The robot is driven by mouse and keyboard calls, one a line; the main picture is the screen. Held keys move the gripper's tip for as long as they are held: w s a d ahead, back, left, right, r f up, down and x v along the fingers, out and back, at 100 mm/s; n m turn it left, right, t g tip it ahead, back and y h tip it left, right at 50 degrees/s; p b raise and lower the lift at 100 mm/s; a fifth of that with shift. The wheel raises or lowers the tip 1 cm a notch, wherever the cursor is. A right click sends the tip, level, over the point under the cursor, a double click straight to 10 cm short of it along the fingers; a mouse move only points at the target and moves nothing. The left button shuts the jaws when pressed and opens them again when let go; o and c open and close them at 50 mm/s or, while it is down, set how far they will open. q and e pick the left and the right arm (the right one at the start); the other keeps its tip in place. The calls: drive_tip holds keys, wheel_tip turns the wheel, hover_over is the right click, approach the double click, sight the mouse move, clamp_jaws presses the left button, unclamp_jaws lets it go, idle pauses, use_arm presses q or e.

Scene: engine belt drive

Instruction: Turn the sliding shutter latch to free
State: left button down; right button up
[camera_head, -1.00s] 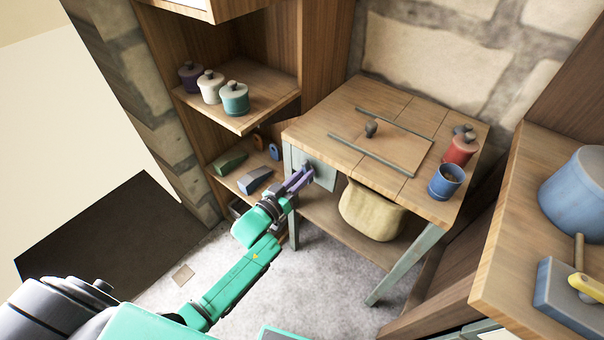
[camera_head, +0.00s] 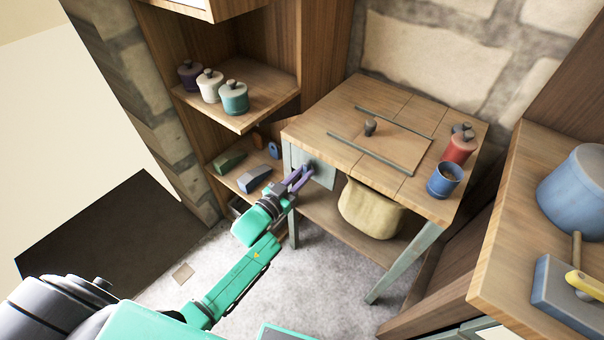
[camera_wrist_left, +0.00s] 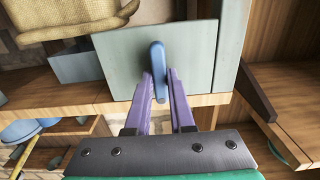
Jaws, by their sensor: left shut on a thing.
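The latch is a blue rounded lever (camera_wrist_left: 158,62) on a grey-green plate (camera_wrist_left: 195,50) in the left wrist view. The plate (camera_head: 322,176) also shows in the head view, hanging below the table's left front edge. The lever stands almost upright in the left wrist view. My left gripper (camera_wrist_left: 159,82) has its purple fingers on both sides of the lever's lower part and is shut on it. In the head view my left gripper (camera_head: 308,173) is at the plate, its fingers hiding most of the latch. The sliding shutter (camera_head: 395,145) with a dark knob (camera_head: 370,127) lies in the tabletop between two rails.
A red jar (camera_head: 460,148) and a blue cup (camera_head: 444,181) stand on the table's right side. Shelves with lidded jars (camera_head: 235,98) stand to the left.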

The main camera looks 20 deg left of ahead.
use_arm(q)
drive_tip(key=c, duration=0.9)
unclamp_jaws()
drive_tip(key=shift+d+f, duration=0.1)
drive_tip(key=shift+f, duration=0.1)
drive_tip(key=shift+o, duration=0.6)
drive_tip(key=shift+r, duration=0.1)
drive_tip(key=shift+w, duration=0.25)
drive_tip(key=v, duration=1.4)
drive_tip(key=shift+s+p, duration=0.25)
drive_tip(key=shift+p, duration=0.1)
